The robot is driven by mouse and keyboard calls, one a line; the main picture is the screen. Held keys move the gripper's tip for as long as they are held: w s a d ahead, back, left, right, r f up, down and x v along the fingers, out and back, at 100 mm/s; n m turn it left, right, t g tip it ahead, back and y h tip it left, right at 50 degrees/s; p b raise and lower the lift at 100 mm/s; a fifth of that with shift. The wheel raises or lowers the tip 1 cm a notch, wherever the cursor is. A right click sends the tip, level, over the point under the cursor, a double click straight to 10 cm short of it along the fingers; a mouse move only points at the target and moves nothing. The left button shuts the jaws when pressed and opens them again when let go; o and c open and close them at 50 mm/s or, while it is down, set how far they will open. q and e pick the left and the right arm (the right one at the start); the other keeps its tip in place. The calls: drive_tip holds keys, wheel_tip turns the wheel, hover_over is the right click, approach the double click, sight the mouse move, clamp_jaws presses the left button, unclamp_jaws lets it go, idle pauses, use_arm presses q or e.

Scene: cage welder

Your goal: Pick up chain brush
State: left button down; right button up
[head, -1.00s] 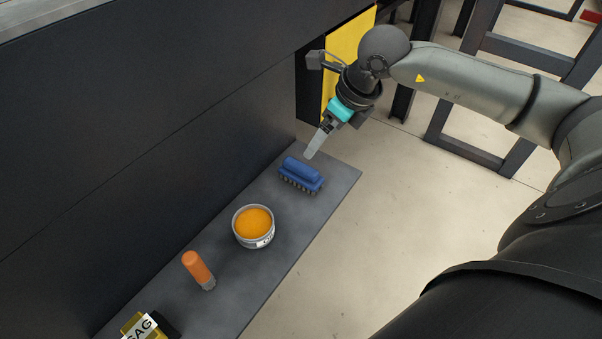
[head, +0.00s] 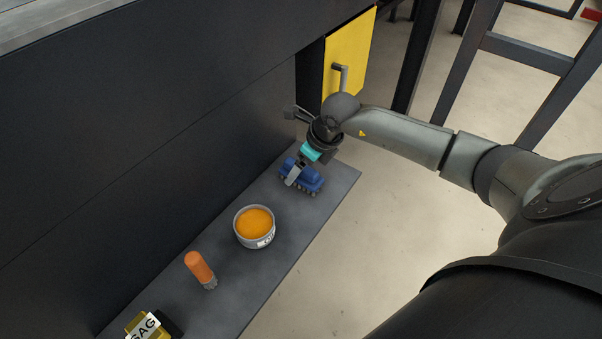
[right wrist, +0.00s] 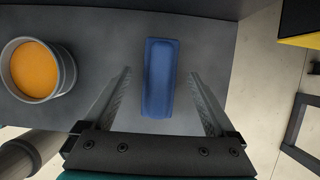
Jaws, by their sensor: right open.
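The chain brush is a blue block with a rounded back and bristles beneath (head: 311,178). It lies on the dark grey shelf (head: 335,187) near its far end. In the right wrist view the brush (right wrist: 158,75) stands between the two finger lines, with its near end reaching between the fingers. My right gripper (head: 291,178) is at the brush from above; its fingers (right wrist: 160,100) are apart, one on each side, with gaps to the brush. One finger covers part of the brush in the head view. My left gripper is not in view.
An open tin of orange stuff (head: 255,224) stands beside the brush, also in the right wrist view (right wrist: 35,70). An orange-handled tool (head: 200,267) and a yellow-black labelled item (head: 150,326) are nearer. A dark wall (head: 150,150) borders the shelf.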

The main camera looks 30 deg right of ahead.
drive_tip(key=shift+w+f, duration=0.15)
drive_tip(key=shift+f, duration=0.25)
clamp_jaws()
idle(0.5)
